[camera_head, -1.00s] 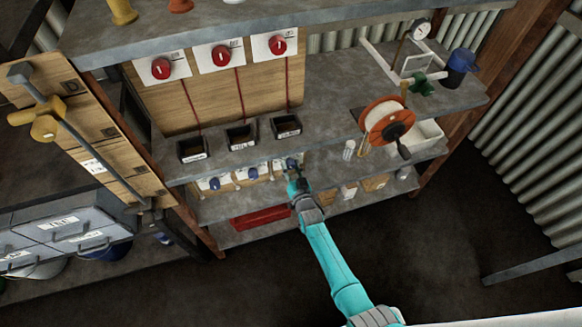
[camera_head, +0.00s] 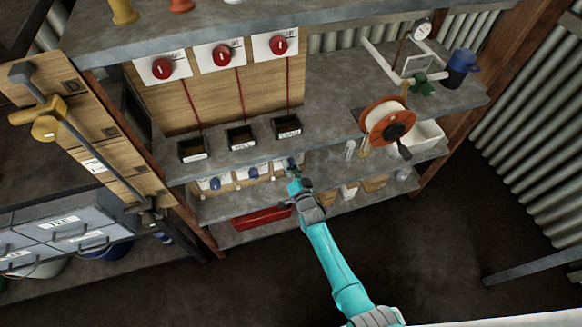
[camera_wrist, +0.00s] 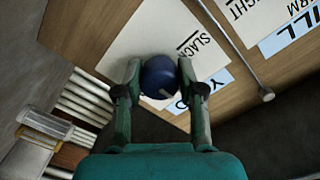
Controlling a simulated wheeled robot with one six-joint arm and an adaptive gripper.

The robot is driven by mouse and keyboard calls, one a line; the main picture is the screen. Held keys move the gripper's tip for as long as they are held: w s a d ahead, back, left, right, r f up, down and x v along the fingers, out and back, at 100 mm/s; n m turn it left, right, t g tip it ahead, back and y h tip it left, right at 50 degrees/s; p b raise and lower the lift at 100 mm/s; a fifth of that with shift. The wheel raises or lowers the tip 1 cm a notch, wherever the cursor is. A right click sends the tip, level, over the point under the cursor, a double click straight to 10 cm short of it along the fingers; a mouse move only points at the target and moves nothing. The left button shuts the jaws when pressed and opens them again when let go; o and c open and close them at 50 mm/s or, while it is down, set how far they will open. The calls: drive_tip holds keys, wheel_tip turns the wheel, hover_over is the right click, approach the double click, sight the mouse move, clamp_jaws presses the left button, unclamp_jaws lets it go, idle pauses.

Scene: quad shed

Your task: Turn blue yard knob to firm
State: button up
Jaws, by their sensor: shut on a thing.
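The blue yard knob (camera_wrist: 158,74) sits on a white plate (camera_wrist: 150,38) fixed to a wooden board, above a blue tag partly reading "YARD". A pale pointer line shows on the knob's lower right. "SLACK" is printed on the plate to the right of the knob; the plate's other markings are hidden or out of view. My gripper (camera_wrist: 160,79) is shut on the knob, one finger on each side. In the head view my gripper (camera_head: 292,171) is at the right end of the row under the middle shelf and hides most of this knob.
Two other blue knobs (camera_head: 215,184) (camera_head: 253,173) are left of my gripper. The shelf (camera_head: 345,120) overhangs the row, with three dark bins and an orange reel (camera_head: 387,122) above. A red case (camera_head: 262,216) lies below. A thin metal rod (camera_wrist: 235,45) stands close right of my gripper.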

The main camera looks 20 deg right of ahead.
drive_tip(key=shift+f, duration=0.1)
drive_tip(key=o, duration=1.1)
drive_tip(key=shift+o, duration=0.2)
drive_tip(key=shift+s, duration=0.1)
drive_tip(key=s, duration=1.1)
drive_tip(key=shift+s+r, duration=0.25)
drive_tip(key=shift+s, duration=0.15)
